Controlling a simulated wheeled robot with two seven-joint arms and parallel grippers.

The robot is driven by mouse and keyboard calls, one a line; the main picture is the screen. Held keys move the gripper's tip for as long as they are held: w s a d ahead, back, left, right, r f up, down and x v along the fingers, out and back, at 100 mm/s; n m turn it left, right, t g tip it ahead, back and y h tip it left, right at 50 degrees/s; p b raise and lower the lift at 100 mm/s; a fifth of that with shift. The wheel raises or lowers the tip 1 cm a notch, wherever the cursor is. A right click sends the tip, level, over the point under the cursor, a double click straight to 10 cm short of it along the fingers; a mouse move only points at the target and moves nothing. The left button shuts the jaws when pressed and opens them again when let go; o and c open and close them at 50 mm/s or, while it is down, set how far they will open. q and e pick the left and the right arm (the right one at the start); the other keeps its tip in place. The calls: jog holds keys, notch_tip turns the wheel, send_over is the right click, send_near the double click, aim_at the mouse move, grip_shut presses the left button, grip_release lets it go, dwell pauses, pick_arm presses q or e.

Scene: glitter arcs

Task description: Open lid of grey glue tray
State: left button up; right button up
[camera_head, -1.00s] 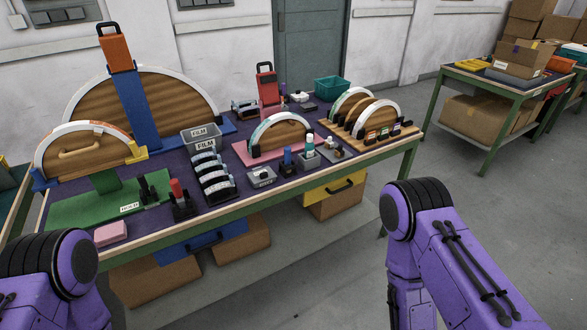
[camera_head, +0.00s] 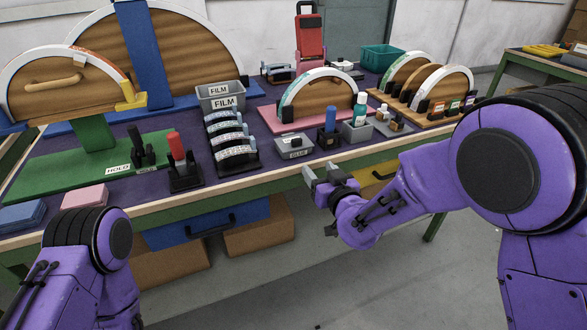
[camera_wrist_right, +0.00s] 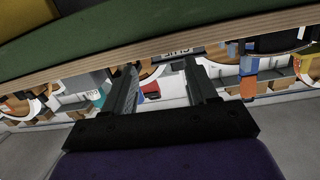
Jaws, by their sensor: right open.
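The grey glue tray (camera_head: 294,152) is a small box labelled GLUE near the table's front edge. My left gripper is out of view.
A blue bottle in a dark holder (camera_head: 329,132) stands close right of the tray, beside a grey caddy (camera_head: 357,133) with a teal bottle. A rack of film arcs (camera_head: 236,158) stands left. A pink-based arch (camera_head: 318,92) is behind. The wooden table edge (camera_head: 270,176) lies in front.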

aim_at(298, 140)
jog(key=shift+n+t+y, duration=0.5)
jog(key=shift+n+y, duration=0.1)
jog(key=shift+n, duration=0.1)
jog(key=w+a+r, duration=0.1)
jog(key=w, duration=0.2)
jog(key=w+a+r, duration=0.1)
jog(key=w+a, duration=0.1)
jog(key=w, duration=0.2)
jog(key=w+a+r, duration=0.2)
jog(key=w, duration=0.2)
jog(key=shift+w+a, duration=0.1)
jog(key=shift+a, duration=0.15)
